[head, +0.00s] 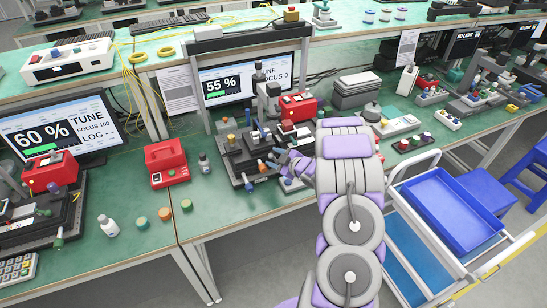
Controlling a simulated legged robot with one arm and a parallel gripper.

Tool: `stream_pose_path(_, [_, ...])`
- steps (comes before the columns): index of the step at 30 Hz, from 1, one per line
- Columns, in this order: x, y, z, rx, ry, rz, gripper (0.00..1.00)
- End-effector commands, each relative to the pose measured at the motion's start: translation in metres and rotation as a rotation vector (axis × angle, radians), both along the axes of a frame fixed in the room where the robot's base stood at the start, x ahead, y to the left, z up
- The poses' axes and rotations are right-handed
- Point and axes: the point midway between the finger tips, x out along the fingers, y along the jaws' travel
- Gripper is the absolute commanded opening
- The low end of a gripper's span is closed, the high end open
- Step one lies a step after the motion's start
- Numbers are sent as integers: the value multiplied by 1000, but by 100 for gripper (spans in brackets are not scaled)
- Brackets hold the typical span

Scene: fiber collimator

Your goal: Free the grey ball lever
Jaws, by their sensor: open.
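The fiber collimator stage (240,158) is a black stack of mounts on the green bench, left of my arm. Several coloured knobs stick out of it, among them an orange one (262,166) and a blue one (249,187). I cannot tell a grey ball lever apart among these small parts; it may be hidden by my arm or too small to see. My gripper (281,166) is at the right front side of the stage, close to the knobs. Its jaws are open. I cannot tell whether they touch anything.
A red box device (299,106) stands behind the stage, near a monitor (248,78) reading 55 %. Another red device (166,162) and a small bottle (204,163) are to the left. A cart with a blue tray (447,209) stands right of my arm.

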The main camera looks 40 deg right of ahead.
Motion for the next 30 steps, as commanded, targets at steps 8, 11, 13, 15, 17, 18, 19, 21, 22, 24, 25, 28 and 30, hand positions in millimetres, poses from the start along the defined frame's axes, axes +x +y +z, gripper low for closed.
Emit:
stream_pose_path(8, [-54, -9, 22, -1, 2, -6, 50])
stream_pose_path(11, [-76, -11, 28, 2, 3, -6, 50])
stream_pose_path(13, [-91, -13, 33, 0, 4, -6, 50])
stream_pose_path(15, [-104, -15, 38, -1, 2, -5, 50])
stream_pose_path(17, [-115, -16, 42, -1, 0, -4, 50])
stream_pose_path(18, [-122, -17, 44, -2, 1, -5, 50])
stream_pose_path(19, [-126, -18, 45, -1, 2, -4, 50])
stream_pose_path(21, [-135, -19, 48, -1, 3, -4, 50])
stream_pose_path(22, [-138, -19, 49, -1, 4, -3, 50])
stream_pose_path(24, [-144, -19, 50, 0, 3, -3, 50])
stream_pose_path(25, [-146, -19, 51, 0, 2, -2, 50])
stream_pose_path(28, [-149, -19, 52, 1, 1, -1, 50])
stream_pose_path(30, [-150, -19, 52, 1, 0, 0, 50])
